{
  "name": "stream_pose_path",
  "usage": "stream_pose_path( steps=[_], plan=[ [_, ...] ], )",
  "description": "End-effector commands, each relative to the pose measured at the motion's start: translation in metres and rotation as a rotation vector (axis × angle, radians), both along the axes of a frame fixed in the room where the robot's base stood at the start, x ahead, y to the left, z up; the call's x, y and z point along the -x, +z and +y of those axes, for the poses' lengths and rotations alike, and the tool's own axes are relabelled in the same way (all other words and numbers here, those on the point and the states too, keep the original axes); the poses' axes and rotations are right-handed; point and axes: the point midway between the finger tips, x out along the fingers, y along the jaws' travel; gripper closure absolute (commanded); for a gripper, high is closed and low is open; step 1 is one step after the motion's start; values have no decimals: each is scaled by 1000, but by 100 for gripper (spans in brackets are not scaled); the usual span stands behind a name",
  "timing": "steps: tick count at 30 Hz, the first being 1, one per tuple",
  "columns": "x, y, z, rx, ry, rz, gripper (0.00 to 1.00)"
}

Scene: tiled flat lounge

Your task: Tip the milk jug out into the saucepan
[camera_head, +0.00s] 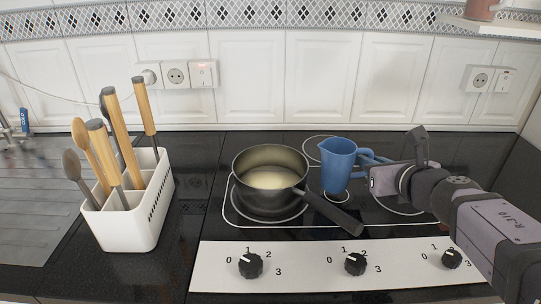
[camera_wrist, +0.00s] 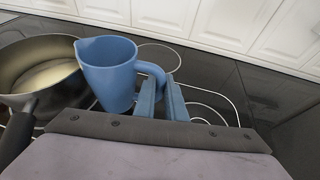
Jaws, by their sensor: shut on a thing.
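The blue milk jug (camera_head: 338,168) is upright just right of the saucepan, its spout toward the pan. My gripper (camera_head: 370,162) is shut on the jug's handle from the right; the wrist view shows the blue fingers (camera_wrist: 161,98) at the handle of the jug (camera_wrist: 108,75). The dark saucepan (camera_head: 270,196) stands on the hob, with pale creamy liquid in its bottom and its handle pointing to the front right. It also shows at the left of the wrist view (camera_wrist: 38,47).
A white utensil holder (camera_head: 128,226) with wooden-handled tools and spoons stands at the left, beside a metal drainer (camera_head: 35,200). Control knobs (camera_head: 250,265) line the hob's front. A tiled wall with sockets (camera_head: 176,75) closes the back. A shelf (camera_head: 490,24) is at upper right.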

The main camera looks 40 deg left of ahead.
Motion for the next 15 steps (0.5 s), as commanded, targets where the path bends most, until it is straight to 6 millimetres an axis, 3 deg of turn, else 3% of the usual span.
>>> stream_pose_path(
  steps=[15],
  plan=[
    [11,31,11,135,2,-127,100]
  ],
)
